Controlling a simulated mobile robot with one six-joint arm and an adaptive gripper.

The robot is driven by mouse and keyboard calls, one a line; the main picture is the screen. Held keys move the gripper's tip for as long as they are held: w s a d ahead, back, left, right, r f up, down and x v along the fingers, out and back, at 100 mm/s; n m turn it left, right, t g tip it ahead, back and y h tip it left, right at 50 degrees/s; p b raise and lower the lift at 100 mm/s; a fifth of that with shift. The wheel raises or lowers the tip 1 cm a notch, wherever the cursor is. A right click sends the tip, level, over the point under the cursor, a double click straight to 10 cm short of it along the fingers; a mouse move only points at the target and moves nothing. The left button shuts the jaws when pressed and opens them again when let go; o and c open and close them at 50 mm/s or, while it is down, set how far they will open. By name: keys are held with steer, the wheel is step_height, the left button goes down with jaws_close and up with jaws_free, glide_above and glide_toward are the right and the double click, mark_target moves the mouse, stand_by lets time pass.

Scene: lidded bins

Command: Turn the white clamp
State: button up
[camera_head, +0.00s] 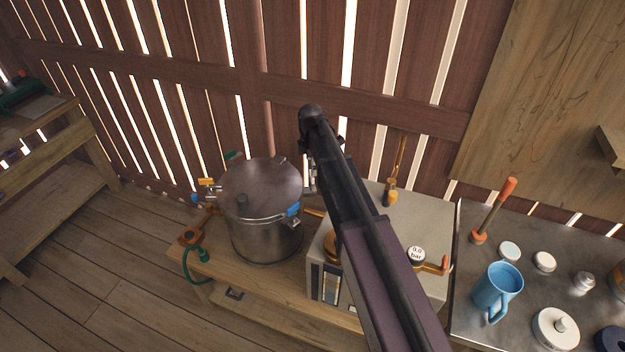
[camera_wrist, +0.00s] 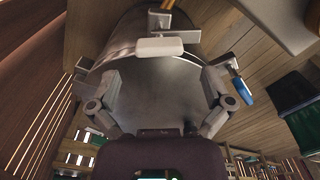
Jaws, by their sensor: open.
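The white clamp (camera_wrist: 160,47) shows in the wrist view as a pale rounded handle on a metal bracket at the rim of a steel pot. I cannot make it out in the head view, where my arm covers part of that side. The lidded pot (camera_head: 266,238) stands on a wooden bench. My gripper (camera_wrist: 160,88) is open in the wrist view, its two fingers spread wide over the pot lid (camera_wrist: 160,108). The white clamp lies ahead of the fingers, roughly centred between them, with nothing held. In the head view the fingers are not clearly seen.
A grey box with a gauge (camera_head: 416,254) stands right of the pot. A blue mug (camera_head: 496,288) and several lids rest on the metal table (camera_head: 462,262). A slatted wall is behind.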

mark_target(313, 184)
steer(key=shift+f+b, duration=1.8)
steer(key=shift+f, duration=0.3)
